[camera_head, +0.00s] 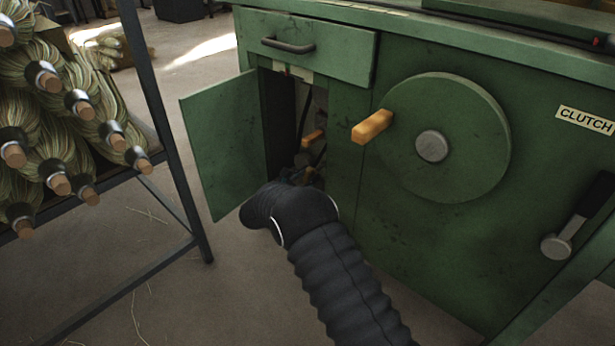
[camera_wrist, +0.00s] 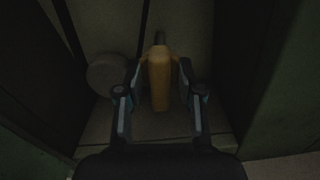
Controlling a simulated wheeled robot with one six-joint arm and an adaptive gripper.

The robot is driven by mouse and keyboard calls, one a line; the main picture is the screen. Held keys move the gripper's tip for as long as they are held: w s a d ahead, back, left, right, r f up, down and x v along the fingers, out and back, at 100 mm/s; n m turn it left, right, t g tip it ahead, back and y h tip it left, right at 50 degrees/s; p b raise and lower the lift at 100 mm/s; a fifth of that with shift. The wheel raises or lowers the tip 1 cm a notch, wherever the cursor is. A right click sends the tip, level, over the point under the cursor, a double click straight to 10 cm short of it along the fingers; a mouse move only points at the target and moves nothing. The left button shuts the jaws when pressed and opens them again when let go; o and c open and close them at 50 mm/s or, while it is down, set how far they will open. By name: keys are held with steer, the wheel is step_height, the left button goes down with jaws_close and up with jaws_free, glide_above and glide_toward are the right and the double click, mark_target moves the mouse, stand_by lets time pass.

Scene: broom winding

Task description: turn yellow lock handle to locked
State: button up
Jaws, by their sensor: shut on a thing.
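The yellow lock handle (camera_wrist: 159,80) is inside the dark cabinet compartment in the wrist view, pointing toward the camera. My gripper (camera_wrist: 159,72) has one finger on each side of it and is shut on it. In the head view, a small orange-yellow piece, seemingly this handle (camera_head: 313,138), shows in the open compartment. My gripper (camera_head: 303,178) reaches into the compartment there, mostly hidden behind my black-sleeved arm. I cannot tell the lock's position from these views.
The green cabinet door (camera_head: 222,143) stands open at the left, close to my arm. A large green wheel (camera_head: 460,120) with a wooden crank handle (camera_head: 372,126) is to the right. A clutch lever (camera_head: 575,225) is farther right. A rack of brooms (camera_head: 60,120) stands at the left.

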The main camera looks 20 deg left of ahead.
steer(key=o, duration=0.8)
steer(key=shift+s, duration=0.1)
steer(key=v, duration=1.2)
steer(key=shift+f, duration=0.1)
